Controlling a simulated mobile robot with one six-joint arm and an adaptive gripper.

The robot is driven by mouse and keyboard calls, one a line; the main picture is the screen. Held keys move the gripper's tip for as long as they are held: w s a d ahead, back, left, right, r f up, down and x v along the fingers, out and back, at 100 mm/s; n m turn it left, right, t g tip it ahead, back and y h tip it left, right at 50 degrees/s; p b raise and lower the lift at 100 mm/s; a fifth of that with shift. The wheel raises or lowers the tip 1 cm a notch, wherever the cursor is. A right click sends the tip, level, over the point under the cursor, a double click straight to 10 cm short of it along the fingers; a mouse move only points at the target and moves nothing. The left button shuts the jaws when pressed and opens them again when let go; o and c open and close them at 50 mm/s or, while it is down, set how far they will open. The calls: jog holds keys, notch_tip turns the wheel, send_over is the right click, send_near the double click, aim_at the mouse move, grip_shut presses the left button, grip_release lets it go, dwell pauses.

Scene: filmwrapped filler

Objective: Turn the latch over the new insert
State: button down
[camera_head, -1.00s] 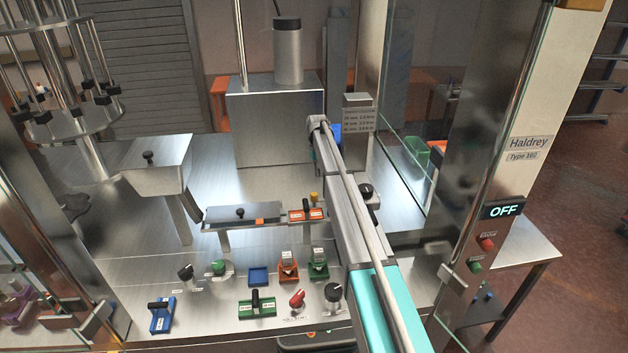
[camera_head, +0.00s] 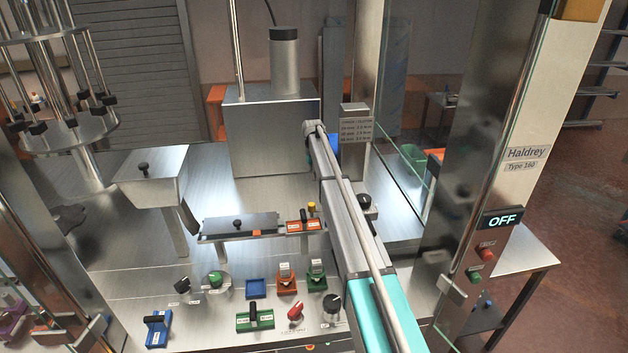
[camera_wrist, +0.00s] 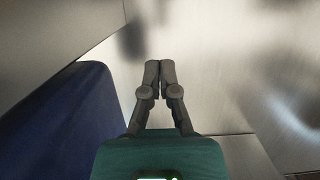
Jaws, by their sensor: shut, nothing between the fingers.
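My gripper (camera_wrist: 160,68) shows in the wrist view with its two dark fingers together and nothing between them. In the head view my arm reaches over the bench and hides its own end, so I cannot see the gripper there. An orange block (camera_head: 294,227) with white labels and a black lever (camera_head: 303,215) sits at the right end of a grey rail. The lever stands between the labels, and a yellow knob (camera_head: 312,207) is behind it. I cannot tell for certain which part is the latch or the new insert. The gripper touches nothing that I can make out.
A blue surface (camera_wrist: 65,125) lies close left of the fingers in the wrist view. A steel box (camera_head: 270,135) stands behind the rail. A green-based lever (camera_head: 255,319), a red knob (camera_head: 296,312) and small trays line the front. A glass panel (camera_head: 405,180) stands right.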

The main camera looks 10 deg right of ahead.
jog(key=s+f+b, duration=0.6)
jog(key=f+b, duration=0.2)
jog(key=shift+f, duration=0.3)
dwell(0.6)
jog(key=shift+s+a, duration=0.1)
jog(key=shift+a, duration=0.15)
